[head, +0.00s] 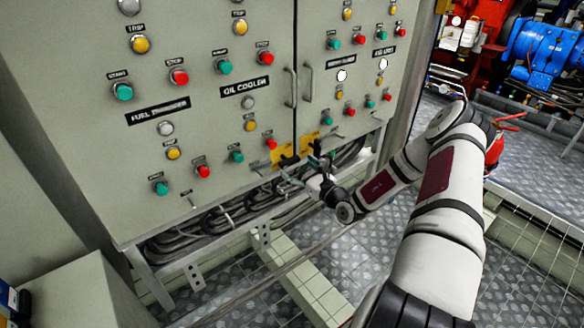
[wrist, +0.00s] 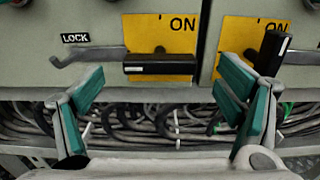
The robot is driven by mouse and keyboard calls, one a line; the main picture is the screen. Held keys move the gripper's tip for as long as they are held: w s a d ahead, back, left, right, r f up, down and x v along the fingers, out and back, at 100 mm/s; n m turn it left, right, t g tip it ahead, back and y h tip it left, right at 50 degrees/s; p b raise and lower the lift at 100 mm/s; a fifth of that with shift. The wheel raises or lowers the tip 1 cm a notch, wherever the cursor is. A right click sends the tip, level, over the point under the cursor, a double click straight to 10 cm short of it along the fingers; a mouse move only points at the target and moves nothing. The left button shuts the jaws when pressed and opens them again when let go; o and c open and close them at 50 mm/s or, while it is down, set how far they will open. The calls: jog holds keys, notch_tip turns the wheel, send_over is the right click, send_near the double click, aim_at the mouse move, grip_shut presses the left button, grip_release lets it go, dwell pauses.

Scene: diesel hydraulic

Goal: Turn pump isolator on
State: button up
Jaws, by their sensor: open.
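Two yellow plates marked ON sit at the bottom of the grey cabinet. The left plate (wrist: 145,30) has a black handle (wrist: 160,68) lying horizontal below its ON mark. The right plate (wrist: 238,42) has a black handle (wrist: 272,52) standing nearly upright. The left plate also shows in the head view (head: 282,157), beside the right plate (head: 309,142). Which one is the pump isolator cannot be read. My gripper (wrist: 165,88) is open and empty. Its green-padded fingers spread either side of the horizontal handle, slightly below it, with no contact visible.
A LOCK-labelled lever (wrist: 88,56) is left of the horizontal handle. Bundled cables (wrist: 150,120) run below the cabinet's lower edge. Buttons cover the panel above, including an OIL COOLER group. The patterned floor (head: 375,240) is open in front; blue machinery (head: 540,50) stands at the right.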

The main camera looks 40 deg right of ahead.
aim_at(292, 163)
jog(key=shift+w+b, duration=0.4)
jog(key=shift+w, duration=1.25)
jog(key=c, duration=1.1)
jog(key=shift+c, duration=0.2)
